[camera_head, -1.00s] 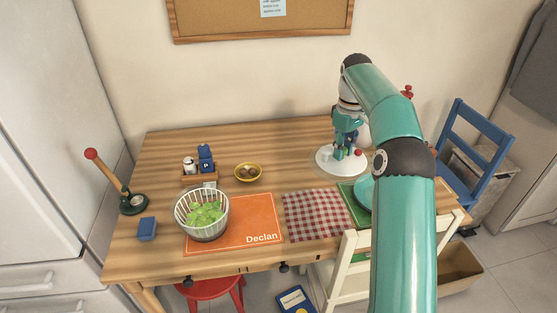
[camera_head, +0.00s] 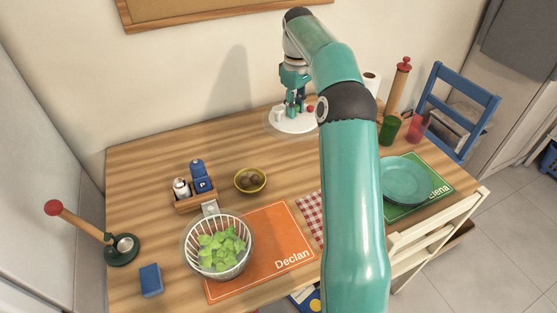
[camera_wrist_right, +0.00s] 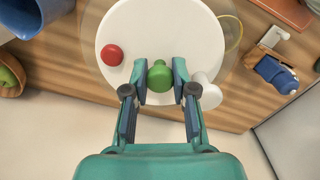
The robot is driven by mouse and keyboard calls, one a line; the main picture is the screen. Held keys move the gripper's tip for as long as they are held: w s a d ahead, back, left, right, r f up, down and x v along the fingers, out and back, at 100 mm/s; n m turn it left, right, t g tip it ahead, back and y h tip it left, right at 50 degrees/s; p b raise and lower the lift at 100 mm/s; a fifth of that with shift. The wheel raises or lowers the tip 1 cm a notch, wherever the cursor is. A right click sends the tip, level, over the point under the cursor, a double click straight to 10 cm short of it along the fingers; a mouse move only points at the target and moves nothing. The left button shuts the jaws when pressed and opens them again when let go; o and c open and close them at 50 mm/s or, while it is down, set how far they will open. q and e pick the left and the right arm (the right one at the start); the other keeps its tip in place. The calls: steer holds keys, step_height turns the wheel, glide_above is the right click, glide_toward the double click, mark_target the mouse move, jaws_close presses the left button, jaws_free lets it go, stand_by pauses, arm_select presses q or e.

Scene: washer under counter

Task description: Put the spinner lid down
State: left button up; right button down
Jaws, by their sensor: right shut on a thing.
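The spinner lid (camera_head: 287,124) is a white disc with a clear rim, over the table's back edge in the head view. The lid (camera_wrist_right: 155,25) also shows in the wrist view, with a red knob (camera_wrist_right: 112,55), a green knob (camera_wrist_right: 160,77) and a white knob. My right gripper (camera_head: 294,106) is above the lid, shut on the green knob, which sits between its fingers in the wrist view (camera_wrist_right: 160,82). I cannot tell whether the lid touches the table. The spinner bowl (camera_head: 218,262), a white basket with green leaves, stands uncovered at front left. My left gripper is out of view.
A yellow bowl (camera_head: 250,181) and a condiment rack (camera_head: 197,200) stand on the table (camera_head: 150,155). A teal plate (camera_head: 408,182), green cup (camera_head: 390,130) and pink cup (camera_head: 419,127) are at right. The wall (camera_head: 200,60) is close behind the lid. Bare wood lies left of the lid.

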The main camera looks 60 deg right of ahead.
steer(key=shift+f+b, duration=1.1)
steer(key=shift+f, duration=8.7)
steer(key=shift+f, duration=0.1)
steer(key=c, duration=0.9)
jaws_free()
steer(key=shift+c, duration=0.2)
step_height(320, 180, up, 12)
steer(key=shift+p, duration=0.3)
